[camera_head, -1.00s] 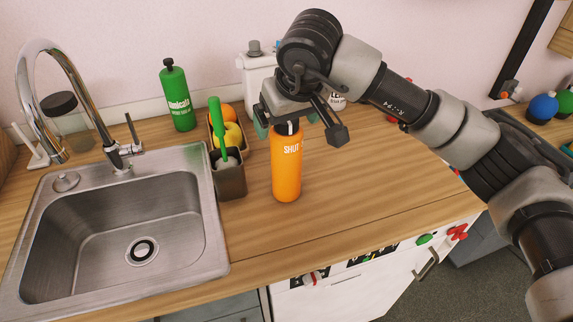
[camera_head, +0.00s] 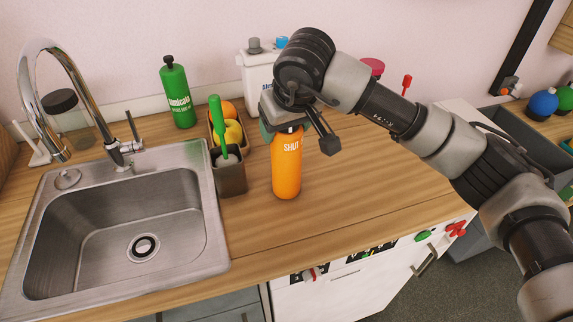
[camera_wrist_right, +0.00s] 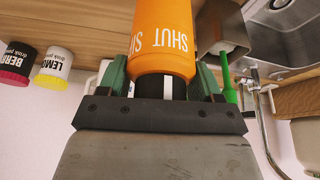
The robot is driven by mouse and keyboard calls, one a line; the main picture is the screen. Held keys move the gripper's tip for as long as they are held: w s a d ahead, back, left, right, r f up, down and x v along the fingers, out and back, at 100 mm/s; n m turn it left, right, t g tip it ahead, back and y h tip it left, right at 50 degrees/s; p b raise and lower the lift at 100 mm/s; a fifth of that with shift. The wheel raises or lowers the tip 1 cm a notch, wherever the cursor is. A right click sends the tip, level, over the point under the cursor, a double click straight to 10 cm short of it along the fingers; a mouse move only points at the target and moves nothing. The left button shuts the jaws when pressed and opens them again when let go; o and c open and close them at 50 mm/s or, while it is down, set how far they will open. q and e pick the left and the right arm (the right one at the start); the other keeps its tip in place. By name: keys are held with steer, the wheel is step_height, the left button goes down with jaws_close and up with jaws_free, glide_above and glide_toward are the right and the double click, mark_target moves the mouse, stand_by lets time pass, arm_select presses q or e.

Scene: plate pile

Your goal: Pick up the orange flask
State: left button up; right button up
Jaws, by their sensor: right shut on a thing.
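The orange flask (camera_head: 286,170) stands upright on the wooden counter (camera_head: 360,190), right of the sink; I cannot tell whether its base is slightly off the wood. It has white lettering and a dark cap. My right gripper (camera_head: 297,135) is over its top from above, shut on the upper part, and the gripper hides the cap in the head view. In the right wrist view the green finger pads of the gripper (camera_wrist_right: 162,85) sit on either side of the neck of the flask (camera_wrist_right: 165,40). My left gripper is not in view.
Close left of the flask are a dark holder (camera_head: 230,178) with a green-handled brush (camera_head: 217,125) and a box of fruit (camera_head: 232,133). A green bottle (camera_head: 177,95) and white container (camera_head: 257,75) stand behind. The sink (camera_head: 120,225) is left. The counter's right side is clear.

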steer(key=shift+r, duration=0.1)
steer(key=shift+c, duration=0.8)
steer(key=shift+r, duration=0.15)
